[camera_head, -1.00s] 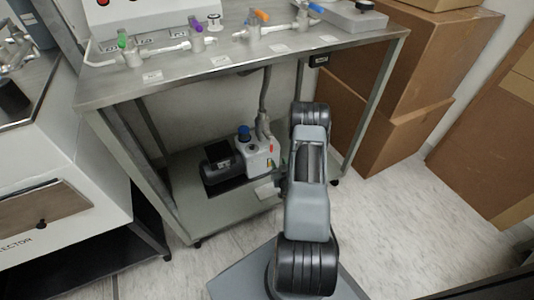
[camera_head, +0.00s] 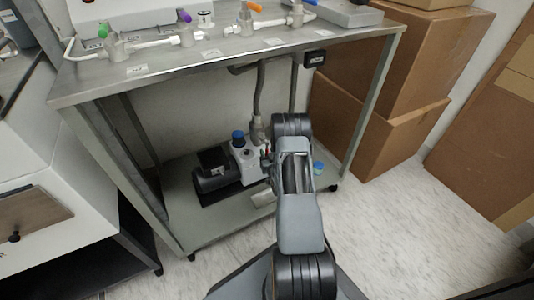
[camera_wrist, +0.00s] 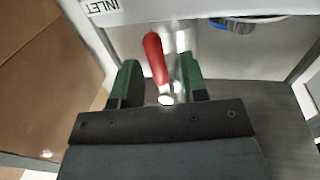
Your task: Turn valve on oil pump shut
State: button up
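The oil pump (camera_head: 243,160) is a white and black unit with a blue cap, on the lower shelf under the steel table. The red valve handle (camera_wrist: 154,58) shows in the wrist view. It stands tilted between the two green fingers of my gripper (camera_wrist: 158,85), with a visible gap on each side. My gripper is open and does not visibly touch the handle. In the head view, my arm covers part of the pump's right side and most of the gripper.
The steel table (camera_head: 85,83) above carries a pipe line with coloured valves. Its right leg (camera_head: 362,120) stands right of my arm. A small blue-capped container (camera_head: 318,169) is on the lower shelf (camera_head: 215,223). Cardboard boxes (camera_head: 400,140) stand at the right.

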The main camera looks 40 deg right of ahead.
jog(key=shift+w+d, duration=0.15)
jog(key=shift+w, duration=0.4)
grip_shut()
